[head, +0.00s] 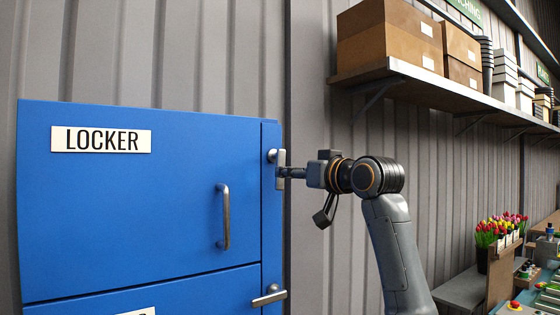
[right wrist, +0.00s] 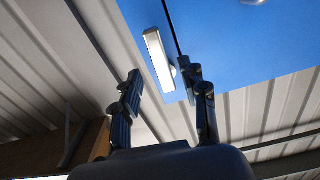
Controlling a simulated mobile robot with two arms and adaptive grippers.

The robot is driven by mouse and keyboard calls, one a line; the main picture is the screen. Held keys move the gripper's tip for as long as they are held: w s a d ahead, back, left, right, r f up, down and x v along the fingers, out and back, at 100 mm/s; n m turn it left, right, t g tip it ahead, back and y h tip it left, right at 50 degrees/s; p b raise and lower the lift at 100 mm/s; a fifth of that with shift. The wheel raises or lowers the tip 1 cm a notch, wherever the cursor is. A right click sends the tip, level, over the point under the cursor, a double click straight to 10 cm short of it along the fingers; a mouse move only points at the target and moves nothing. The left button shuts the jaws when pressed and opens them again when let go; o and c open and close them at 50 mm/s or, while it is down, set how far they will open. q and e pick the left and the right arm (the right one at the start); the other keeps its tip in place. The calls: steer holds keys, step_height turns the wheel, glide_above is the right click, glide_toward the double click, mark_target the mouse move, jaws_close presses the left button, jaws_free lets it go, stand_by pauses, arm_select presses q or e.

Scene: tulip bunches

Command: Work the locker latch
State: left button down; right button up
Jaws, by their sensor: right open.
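The blue locker (head: 130,200) bears a LOCKER label (head: 101,139). At its right edge, the upper latch (head: 280,160) has a metal lever standing upright. The lever also shows in the right wrist view (right wrist: 157,55) as a pale bar. My right gripper (head: 284,173) is at the lever's lower part in the head view. In the right wrist view its fingers (right wrist: 165,85) are open, with the lever's end appearing between them. I cannot tell whether they touch it. My left gripper is not in view.
A grey vertical handle (head: 224,216) is on the locker door. A lower latch (head: 269,297) lies nearly level below. A shelf (head: 440,82) with cardboard boxes (head: 388,40) overhangs to the right. Tulips (head: 500,229) and a workbench are at the lower right.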

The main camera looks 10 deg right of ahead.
steer(key=shift+p+x, duration=1.4)
steer(key=shift+x, duration=1.6)
steer(key=shift+s, duration=0.1)
jaws_close()
